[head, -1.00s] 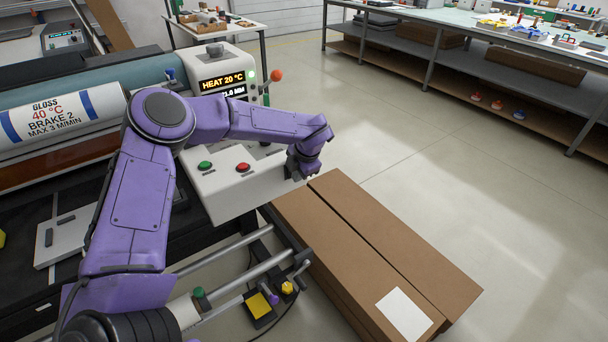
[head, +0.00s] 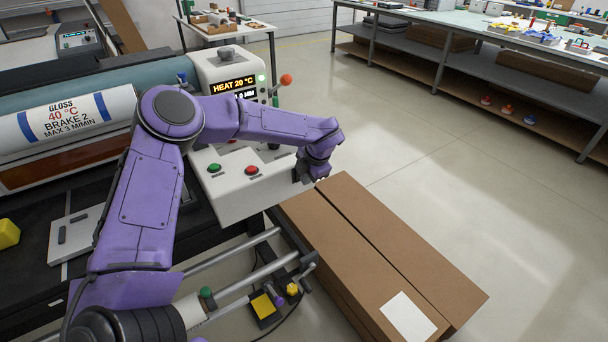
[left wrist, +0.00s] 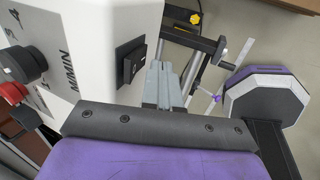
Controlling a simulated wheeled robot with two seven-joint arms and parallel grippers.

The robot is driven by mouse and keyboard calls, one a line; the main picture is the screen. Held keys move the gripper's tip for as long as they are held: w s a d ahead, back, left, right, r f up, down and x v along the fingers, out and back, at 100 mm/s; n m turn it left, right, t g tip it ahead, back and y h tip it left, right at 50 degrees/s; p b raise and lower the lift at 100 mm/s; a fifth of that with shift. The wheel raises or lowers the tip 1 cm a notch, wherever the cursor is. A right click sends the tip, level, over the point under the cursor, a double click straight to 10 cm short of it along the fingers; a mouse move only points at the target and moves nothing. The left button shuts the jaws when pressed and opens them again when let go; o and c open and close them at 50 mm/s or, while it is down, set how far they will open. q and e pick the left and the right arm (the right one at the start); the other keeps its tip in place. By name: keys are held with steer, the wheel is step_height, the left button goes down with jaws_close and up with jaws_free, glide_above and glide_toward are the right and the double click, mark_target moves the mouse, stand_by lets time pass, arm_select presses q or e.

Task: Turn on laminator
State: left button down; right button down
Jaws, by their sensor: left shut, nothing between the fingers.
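The laminator's white control box (head: 238,198) carries a green button (head: 214,168), a red button (head: 252,170) and a lit display (head: 234,86) reading HEAT 20 °C. In the left wrist view, a black rocker switch (left wrist: 131,65) sits on the box's side face; its position is unclear. My left gripper (head: 320,179) is at the right end of the box, fingertips mostly hidden in the head view. In the left wrist view its shut, empty fingers (left wrist: 159,66) are just right of the switch; I cannot tell whether they touch it. My right gripper is not in view.
Black and red knobs (left wrist: 14,92) are on the box front. A red-balled lever (head: 286,80) stands behind the box. Long brown cartons (head: 375,240) lie to its right. Metal rails and a crank (head: 306,268) are below. Open floor and a workbench (head: 440,45) lie beyond.

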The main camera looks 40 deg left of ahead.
arm_select(q)
steer(key=s+d+r+b, duration=0.2)
steer(key=s+d+r, duration=0.1)
steer(key=d+r, duration=0.4)
steer(key=shift+d+r, duration=0.3)
steer(key=shift+r, duration=0.3)
